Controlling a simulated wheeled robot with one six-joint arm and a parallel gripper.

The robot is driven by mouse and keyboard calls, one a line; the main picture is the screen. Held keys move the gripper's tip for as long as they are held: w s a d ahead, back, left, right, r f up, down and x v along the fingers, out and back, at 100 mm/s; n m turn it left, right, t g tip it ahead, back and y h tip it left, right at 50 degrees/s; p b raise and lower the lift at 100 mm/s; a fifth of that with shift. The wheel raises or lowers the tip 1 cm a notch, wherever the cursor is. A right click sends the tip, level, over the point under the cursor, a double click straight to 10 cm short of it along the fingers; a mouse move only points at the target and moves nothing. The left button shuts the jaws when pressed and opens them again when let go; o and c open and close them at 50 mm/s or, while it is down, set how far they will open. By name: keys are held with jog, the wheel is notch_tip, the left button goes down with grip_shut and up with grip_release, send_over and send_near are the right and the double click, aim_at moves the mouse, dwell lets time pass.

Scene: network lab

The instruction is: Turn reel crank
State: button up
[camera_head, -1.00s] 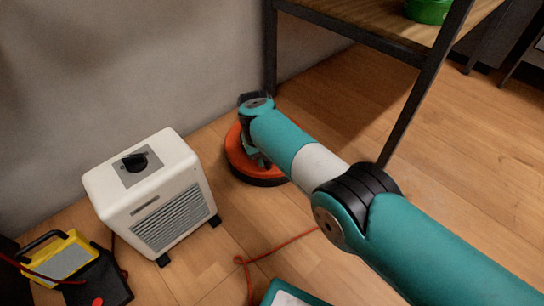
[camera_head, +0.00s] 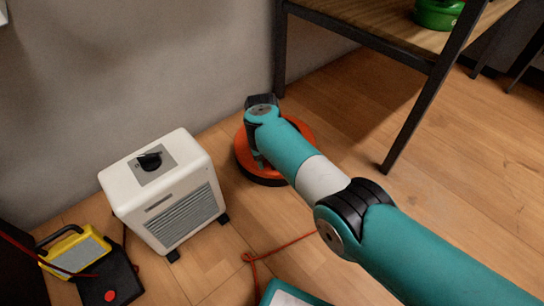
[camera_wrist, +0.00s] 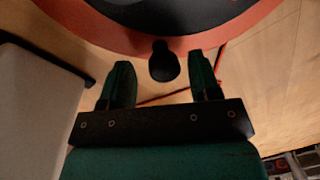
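The reel (camera_head: 308,130) is a round orange-red disc with a dark base, on the wooden floor near the wall. My arm's wrist covers much of it in the head view. In the wrist view, the reel's orange rim (camera_wrist: 200,38) and dark centre fill the top. A black knob (camera_wrist: 163,64), which looks like the crank handle, stands out below the rim. My gripper (camera_wrist: 161,70) is open, with one green finger on each side of the knob. Gaps show between the knob and both fingers. My fingers are hidden or unclear in the head view.
A white heater (camera_head: 165,190) with a black dial stands left of the reel. A yellow device (camera_head: 75,252) is at the lower left. A red cable (camera_head: 285,247) lies on the floor. A shelf leg (camera_head: 280,55) rises close behind the reel. Floor at the right is clear.

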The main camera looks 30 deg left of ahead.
notch_tip(320, 180, up, 17)
jog(key=s+a+p, duration=0.1)
jog(key=p, duration=0.9)
jog(key=shift+a, duration=0.25)
jog(key=shift+r, duration=0.1)
jog(key=shift+c, duration=0.2)
